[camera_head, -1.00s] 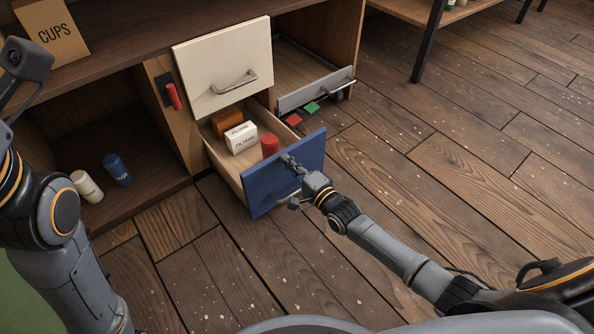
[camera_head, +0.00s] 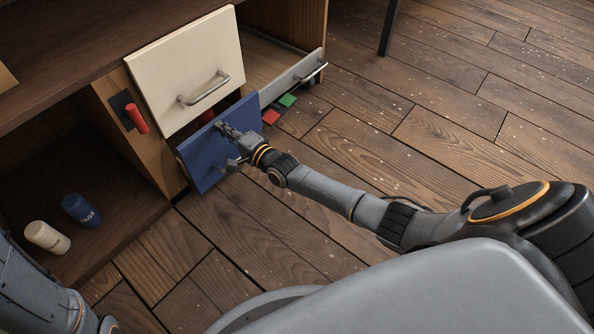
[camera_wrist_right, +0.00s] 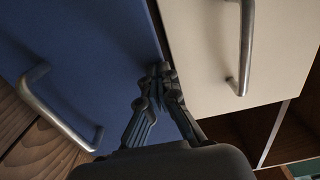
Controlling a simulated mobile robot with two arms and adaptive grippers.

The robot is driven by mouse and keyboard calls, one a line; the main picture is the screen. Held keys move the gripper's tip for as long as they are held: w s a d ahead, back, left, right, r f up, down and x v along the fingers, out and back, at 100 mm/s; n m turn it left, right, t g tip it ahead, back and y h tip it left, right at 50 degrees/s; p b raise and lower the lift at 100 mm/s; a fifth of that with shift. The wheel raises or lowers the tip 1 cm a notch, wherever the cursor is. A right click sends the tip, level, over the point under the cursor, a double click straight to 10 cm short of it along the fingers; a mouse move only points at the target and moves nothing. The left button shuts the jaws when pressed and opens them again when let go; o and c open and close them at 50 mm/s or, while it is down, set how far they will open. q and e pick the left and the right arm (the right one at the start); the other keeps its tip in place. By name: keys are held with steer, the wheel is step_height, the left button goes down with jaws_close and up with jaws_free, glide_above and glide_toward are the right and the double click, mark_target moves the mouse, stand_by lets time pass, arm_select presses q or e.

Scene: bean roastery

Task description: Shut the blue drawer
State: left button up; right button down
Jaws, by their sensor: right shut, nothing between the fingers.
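The blue drawer (camera_head: 206,158) is still a little way out below the cream drawer front (camera_head: 185,75); a narrow gap shows above it with something red inside. Its handle shows in the right wrist view (camera_wrist_right: 50,108). My right gripper (camera_head: 226,130) is shut and empty, with its fingertips at the upper part of the blue front, apparently touching it. In the right wrist view the shut fingers (camera_wrist_right: 158,78) are by the blue front's edge nearest the cream front. Only part of my left arm shows at the lower left; its gripper is out of view.
A grey-fronted drawer (camera_head: 293,80) stands open at the right. A red handle (camera_head: 137,118) is on the cabinet post. Floor at right is clear.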

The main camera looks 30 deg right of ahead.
steer(key=shift+w+a, duration=0.1)
steer(key=shift+w, duration=0.25)
stand_by(0.3)
